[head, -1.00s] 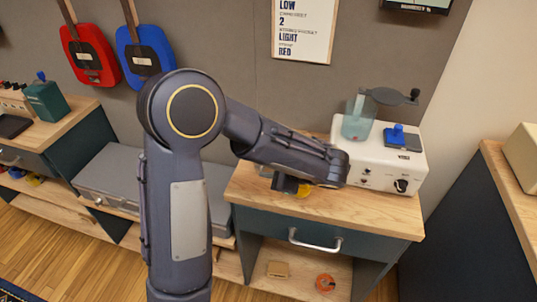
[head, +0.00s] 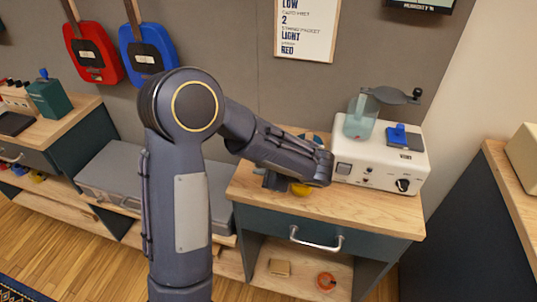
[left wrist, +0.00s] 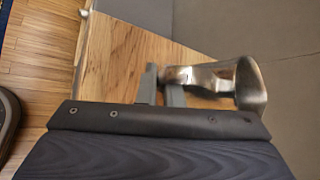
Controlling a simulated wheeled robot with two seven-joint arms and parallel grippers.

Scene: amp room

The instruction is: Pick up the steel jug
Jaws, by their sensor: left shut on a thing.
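The steel jug (left wrist: 250,85) is a shiny metal vessel at the right of the left wrist view, with a narrower metal part reaching left to my fingers. My left gripper (left wrist: 160,78) is shut on that part, which looks like the handle. In the head view my left gripper (head: 275,181) is over the wooden top of the small cabinet, partly behind my forearm. The jug is mostly or wholly hidden there by my arm. I cannot tell whether it touches the wood. My right gripper is in neither view.
A white amp-like box (head: 380,170) with a teal glass vessel (head: 360,117) stands just right of my wrist. A small yellow thing (head: 301,189) lies below my wrist. The cabinet top (head: 375,214) is bare along its front. A grey case (head: 115,178) lies to the left.

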